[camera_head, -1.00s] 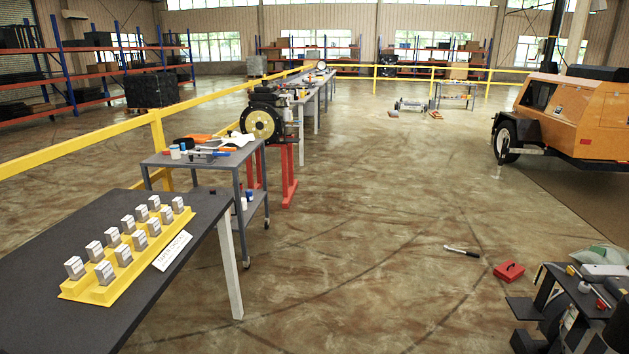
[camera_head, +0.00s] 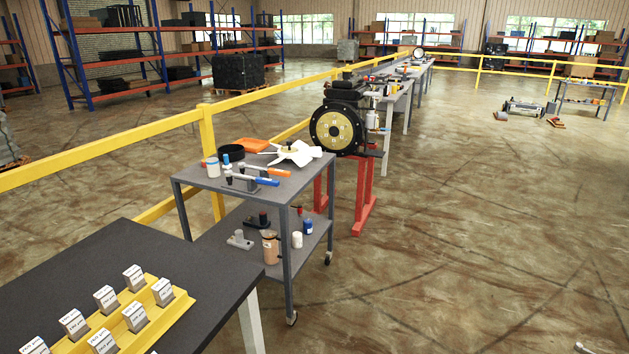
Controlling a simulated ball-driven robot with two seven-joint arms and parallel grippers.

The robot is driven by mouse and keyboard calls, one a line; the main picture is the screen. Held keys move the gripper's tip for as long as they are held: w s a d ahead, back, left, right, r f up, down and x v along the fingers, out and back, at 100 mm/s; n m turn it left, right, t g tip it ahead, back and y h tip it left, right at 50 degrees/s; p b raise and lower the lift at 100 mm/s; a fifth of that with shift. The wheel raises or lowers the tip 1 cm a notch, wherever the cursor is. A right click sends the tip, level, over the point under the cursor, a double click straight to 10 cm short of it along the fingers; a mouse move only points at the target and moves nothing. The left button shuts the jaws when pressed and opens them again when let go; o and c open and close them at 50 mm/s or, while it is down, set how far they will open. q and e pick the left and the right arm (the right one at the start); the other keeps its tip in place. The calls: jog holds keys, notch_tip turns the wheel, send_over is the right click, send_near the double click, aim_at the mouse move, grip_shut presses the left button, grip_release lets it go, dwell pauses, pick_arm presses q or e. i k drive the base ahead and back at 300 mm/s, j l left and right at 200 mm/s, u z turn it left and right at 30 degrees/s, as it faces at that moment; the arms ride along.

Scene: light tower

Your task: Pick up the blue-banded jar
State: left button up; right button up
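A small pale jar (camera_head: 212,167) with a bluish part near its top stands at the left front of the grey cart's top shelf. It looks most like the blue-banded jar, but it is too small to be sure. A smaller blue-and-white item (camera_head: 227,162) stands just right of it. On the lower shelf are a dark blue bottle (camera_head: 308,226), a white jar (camera_head: 297,240) and a brown jar (camera_head: 270,247). Neither of my grippers is in view.
The grey cart (camera_head: 187,183) also holds blue- and orange-handled tools and a white fan-shaped part (camera_head: 292,154). A dark table (camera_head: 190,262) with a yellow block rack (camera_head: 172,312) stands in front. A yellow rail (camera_head: 207,135) runs behind.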

aim_at(212, 164)
jog(key=i+u, duration=0.4)
jog(key=i+l+u, duration=0.25)
jog(key=i+u, duration=0.15)
jog(key=i, duration=0.15)
